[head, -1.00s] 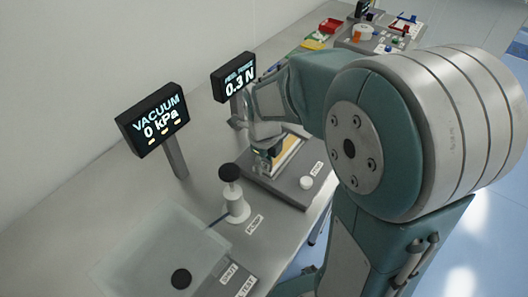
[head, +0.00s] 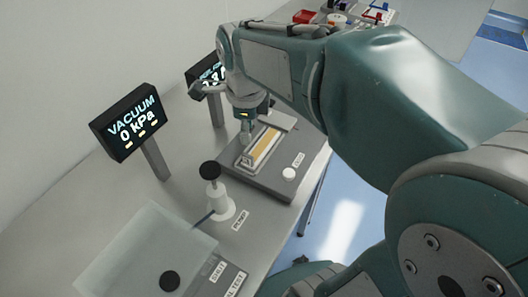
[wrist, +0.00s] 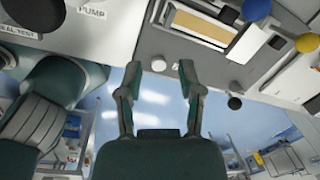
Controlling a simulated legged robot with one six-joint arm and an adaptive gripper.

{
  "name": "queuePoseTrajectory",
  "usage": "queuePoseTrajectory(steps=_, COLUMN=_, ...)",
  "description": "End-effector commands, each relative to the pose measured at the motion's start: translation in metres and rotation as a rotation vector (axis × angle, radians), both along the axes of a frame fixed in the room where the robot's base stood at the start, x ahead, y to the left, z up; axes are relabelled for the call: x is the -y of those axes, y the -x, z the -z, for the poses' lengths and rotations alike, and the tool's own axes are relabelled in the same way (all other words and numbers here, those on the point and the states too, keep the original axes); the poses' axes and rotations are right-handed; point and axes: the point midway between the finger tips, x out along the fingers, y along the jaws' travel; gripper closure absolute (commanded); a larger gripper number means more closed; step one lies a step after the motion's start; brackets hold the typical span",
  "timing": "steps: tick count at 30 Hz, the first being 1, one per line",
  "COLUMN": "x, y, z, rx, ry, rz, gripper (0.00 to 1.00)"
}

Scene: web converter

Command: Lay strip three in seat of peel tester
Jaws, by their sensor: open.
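The peel tester (head: 240,175) is a dark grey base on the bench. A tan strip (head: 264,144) lies flat in its pale raised seat (head: 246,164). The strip also shows in the wrist view (wrist: 205,28), lying inside the pale frame. I cannot read a number on it. My gripper (wrist: 160,78) is open, with nothing between its fingers. In the wrist view the fingertips are apart from the strip, below and left of it. In the head view my wrist is beside the far left side of the seat, and the fingertips are hard to make out.
A white round knob (head: 289,174) sits on the tester's front corner. A white pump with a black top (head: 210,170) stands left of the tester. The vacuum display (head: 128,122) and a force display (head: 203,72) stand behind. A clear chamber lid (head: 145,250) is at lower left.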

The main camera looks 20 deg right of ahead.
Motion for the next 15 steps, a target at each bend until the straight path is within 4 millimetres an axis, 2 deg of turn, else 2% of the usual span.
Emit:
queuePoseTrajectory(steps=6, x=0.001, y=0.03, z=-0.01, rx=0.093, ry=0.065, rz=-0.482, gripper=0.52)
queuePoseTrajectory(steps=15, x=0.001, y=0.069, z=-0.014, rx=0.194, ry=0.233, rz=-1.144, gripper=0.52)
